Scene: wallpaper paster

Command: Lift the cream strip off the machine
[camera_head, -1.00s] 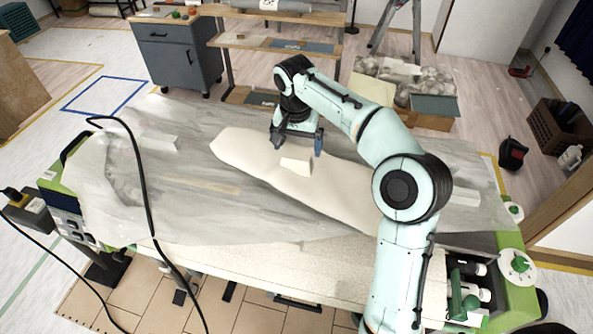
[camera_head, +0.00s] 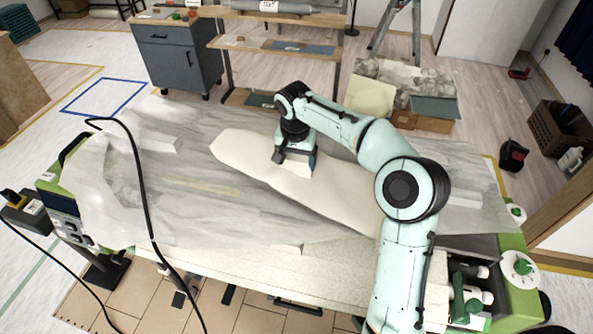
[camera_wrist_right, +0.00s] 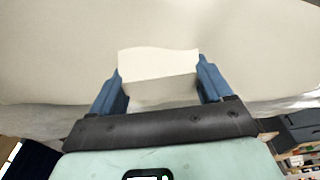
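The cream strip (camera_head: 338,195) lies slantwise over grey patterned paper on the machine (camera_head: 270,275). A small cream block-like tab (camera_wrist_right: 160,64) stands up from the strip. My right gripper (camera_head: 296,168) is low over the strip's middle, pointing down. In the right wrist view its two blue fingers (camera_wrist_right: 160,85) stand on either side of the tab, very close to its edges. The fingers are apart; whether they touch the tab is not clear. The strip still lies flat around them. My left gripper is not in view.
Grey paper (camera_head: 200,210) covers much of the machine top. A black cable (camera_head: 143,190) arches over its left side. Green controls with a dial (camera_head: 519,265) are at the right end. A workbench (camera_head: 275,45) and cabinet (camera_head: 178,55) stand behind.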

